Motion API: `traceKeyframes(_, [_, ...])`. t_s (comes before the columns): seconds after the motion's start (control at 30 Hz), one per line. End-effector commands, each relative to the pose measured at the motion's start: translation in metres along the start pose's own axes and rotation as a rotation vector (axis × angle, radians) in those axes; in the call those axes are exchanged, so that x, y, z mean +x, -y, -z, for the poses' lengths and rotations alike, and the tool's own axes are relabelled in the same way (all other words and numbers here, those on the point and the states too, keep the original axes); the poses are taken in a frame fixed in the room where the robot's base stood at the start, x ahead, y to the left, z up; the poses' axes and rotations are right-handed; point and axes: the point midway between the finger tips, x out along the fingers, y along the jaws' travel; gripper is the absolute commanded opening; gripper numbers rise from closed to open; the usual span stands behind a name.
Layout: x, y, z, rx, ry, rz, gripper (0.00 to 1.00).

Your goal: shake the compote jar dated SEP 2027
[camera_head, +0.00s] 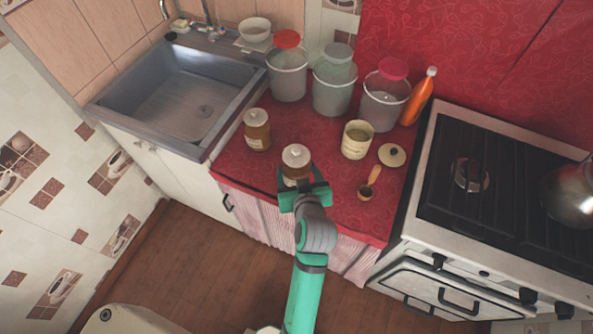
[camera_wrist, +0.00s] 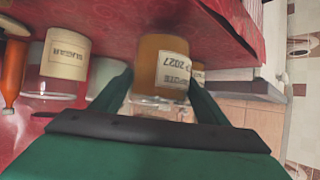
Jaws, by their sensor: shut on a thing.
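My gripper (camera_head: 303,190) is shut on an amber compote jar (camera_head: 296,158) with a pale lid, near the counter's front edge. In the wrist view, which looks upside down, the held jar (camera_wrist: 150,52) sits between the two fingers (camera_wrist: 158,98). Its white label (camera_wrist: 173,70) ends in "P 2027"; the start of the date is cut off by the curve. The jar looks upright; I cannot tell whether its base touches the counter. A second amber jar (camera_head: 257,135) with a pale lid stands to the left, farther back.
An open cream canister (camera_head: 356,142), labelled SUGAR in the wrist view (camera_wrist: 66,55), stands right of the held jar. A lid (camera_head: 392,155) and wooden scoop (camera_head: 369,184) lie nearby. Buckets (camera_head: 333,95) and an orange bottle (camera_head: 420,97) line the back. Sink (camera_head: 180,100) left, stove (camera_head: 500,180) right.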

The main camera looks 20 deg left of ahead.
Motion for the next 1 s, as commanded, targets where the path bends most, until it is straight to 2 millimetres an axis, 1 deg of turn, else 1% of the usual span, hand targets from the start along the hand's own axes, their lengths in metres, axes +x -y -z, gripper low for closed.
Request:
traceKeyframes(0.03, [-0.005, -0.001, 0.013, -0.004, -0.013, -0.002, 0.2])
traceKeyframes(0.2, [-0.027, 0.0, 0.052, -0.004, -0.016, -0.002, 0.2])
traceKeyframes(0.3, [-0.037, -0.001, 0.071, -0.004, -0.015, -0.002, 0.2])
traceKeyframes(0.4, [-0.045, -0.001, 0.085, -0.004, -0.012, -0.002, 0.2])
traceKeyframes(0.47, [-0.049, 0.0, 0.091, -0.002, -0.011, -0.002, 0.2])
traceKeyframes(0.6, [-0.052, 0.0, 0.095, -0.001, -0.007, -0.002, 0.2])
traceKeyframes(0.83, [-0.052, 0.0, 0.094, -0.001, -0.006, -0.001, 0.2])
traceKeyframes(0.93, [-0.048, 0.0, 0.087, 0.001, -0.002, 0.0, 0.2])
traceKeyframes(1.0, [-0.042, 0.0, 0.076, 0.001, 0.0, 0.001, 0.2])
